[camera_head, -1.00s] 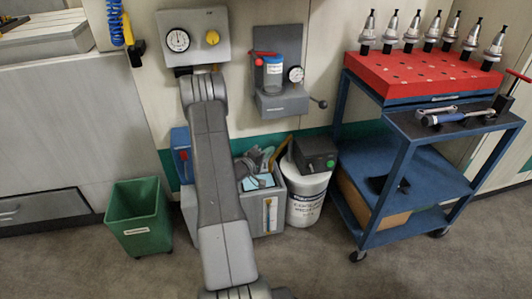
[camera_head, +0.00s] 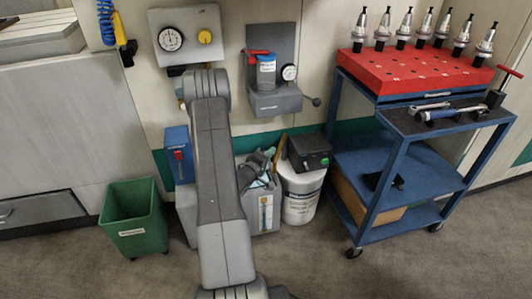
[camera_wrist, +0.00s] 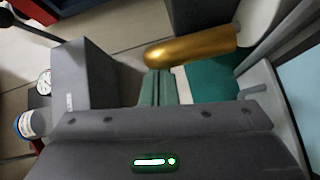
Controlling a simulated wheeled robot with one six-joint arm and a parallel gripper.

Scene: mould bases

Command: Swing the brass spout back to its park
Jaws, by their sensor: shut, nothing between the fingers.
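The brass spout (camera_wrist: 190,48) is a smooth, round-ended golden tube near the top middle of the wrist view. It lies nearly level, its rounded end to the left. My gripper (camera_wrist: 158,75) has its two grey-green fingers together, with nothing between them. The fingertips appear just below the spout in the picture; I cannot tell whether they touch it. In the head view my arm hides the gripper and most of the spout's surroundings. A small brassy bit shows left of my arm there, too small to identify surely.
Below stand a green bin (camera_head: 135,222), a white bucket (camera_head: 300,198) and a blue box (camera_head: 179,155). A blue cart (camera_head: 400,232) stands right. Floor in front is clear.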

